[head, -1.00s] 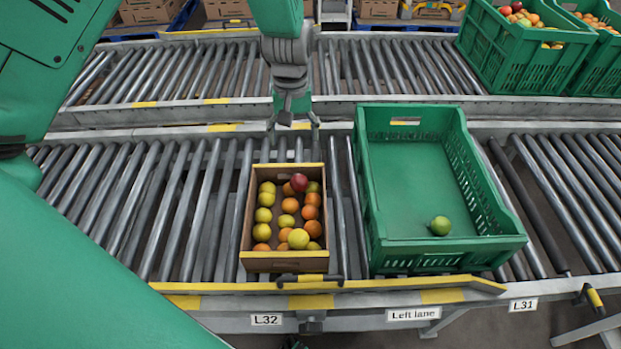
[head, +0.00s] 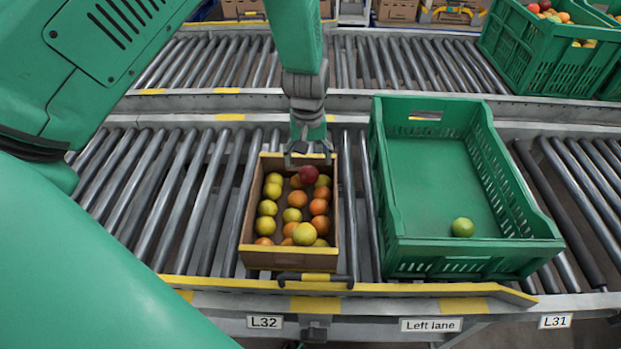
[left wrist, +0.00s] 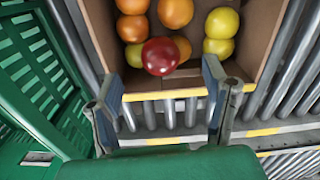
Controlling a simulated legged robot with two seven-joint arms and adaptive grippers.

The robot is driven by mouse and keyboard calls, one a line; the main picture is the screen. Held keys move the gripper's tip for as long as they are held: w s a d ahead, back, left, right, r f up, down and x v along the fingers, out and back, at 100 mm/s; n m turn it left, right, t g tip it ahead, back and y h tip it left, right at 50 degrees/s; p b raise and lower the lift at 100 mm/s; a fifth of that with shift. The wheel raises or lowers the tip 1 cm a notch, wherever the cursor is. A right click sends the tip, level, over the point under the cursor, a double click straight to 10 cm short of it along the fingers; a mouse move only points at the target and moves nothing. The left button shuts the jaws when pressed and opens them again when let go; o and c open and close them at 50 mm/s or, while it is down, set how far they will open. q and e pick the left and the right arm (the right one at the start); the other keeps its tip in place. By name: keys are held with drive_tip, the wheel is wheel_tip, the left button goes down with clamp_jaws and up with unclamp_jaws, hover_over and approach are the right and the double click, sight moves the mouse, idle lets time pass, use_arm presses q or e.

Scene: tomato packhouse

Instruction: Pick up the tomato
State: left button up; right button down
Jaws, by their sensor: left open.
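The red tomato (head: 309,175) lies on top of other round produce near the far end of a cardboard box (head: 288,260). It also shows in the left wrist view (left wrist: 160,56). My left gripper (head: 309,152) is open and points down at the far edge of the box, just beyond the tomato. In the left wrist view, its two fingers (left wrist: 163,82) stand apart on either side of the box's yellow-edged wall, with the tomato ahead between them and not held. My right gripper is not in view.
Yellow and orange fruit (head: 293,215) fills the box around the tomato. A green crate (head: 440,245) with one green fruit (head: 463,227) stands close on the right. Rollers (head: 185,210) left of the box are clear. Fuller green crates (head: 525,50) stand on the far conveyor.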

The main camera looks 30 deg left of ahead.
sight(308, 169)
use_arm(q)
drive_tip(key=shift+a+f, duration=0.2)
drive_tip(key=shift+f, duration=0.3)
drive_tip(key=shift+a+f, duration=0.15)
drive_tip(key=shift+f, duration=0.35)
drive_tip(key=f, duration=0.1)
drive_tip(key=f+b, duration=0.1)
drive_tip(key=f, duration=0.1)
drive_tip(key=f+b, duration=0.1)
drive_tip(key=shift+w+d+f, duration=0.3)
drive_tip(key=shift+w, duration=0.05)
drive_tip(key=shift+r, duration=0.1)
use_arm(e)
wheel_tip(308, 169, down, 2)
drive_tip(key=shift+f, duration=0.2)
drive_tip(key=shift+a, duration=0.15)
use_arm(q)
drive_tip(key=shift+a, duration=0.15)
drive_tip(key=c, duration=0.9)
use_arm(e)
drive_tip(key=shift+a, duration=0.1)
